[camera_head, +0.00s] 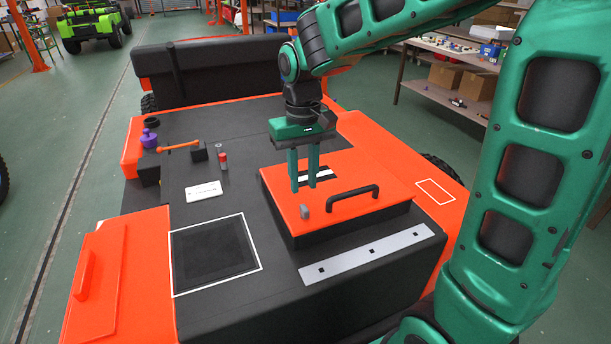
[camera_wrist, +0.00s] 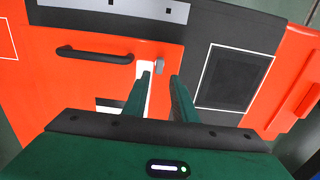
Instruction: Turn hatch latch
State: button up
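The orange hatch (camera_head: 375,178) is a raised lid on the cart's dark deck, with a black bar handle (camera_head: 352,200). The hatch latch (camera_head: 304,211) is a small grey tab near the hatch's left front edge. In the wrist view the latch (camera_wrist: 159,62) stands just beyond my fingertips, close to the end of the handle (camera_wrist: 95,53). My gripper (camera_head: 303,187) points down over the hatch, behind the latch. The wrist view shows my gripper (camera_wrist: 161,77) open, with nothing between the fingers. The fingers appear apart from the latch.
A black square panel with a white outline (camera_head: 213,256) lies left of the hatch. A grey strip with holes (camera_head: 366,254) lies in front. A white card (camera_head: 203,191), a red-and-grey cylinder (camera_head: 223,161) and an orange-handled tool (camera_head: 178,146) are at the deck's left.

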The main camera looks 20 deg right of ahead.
aim_at(304, 207)
jog(key=shift+s+f, duration=0.1)
jog(key=shift+f, duration=3.7)
grip_shut()
jog(key=n, duration=0.8)
jog(key=shift+d, duration=0.1)
jog(key=n, duration=0.9)
jog(key=shift+r+n, duration=0.1)
jog(key=shift+n, duration=0.2)
jog(key=shift+o, duration=1.2)
grip_release()
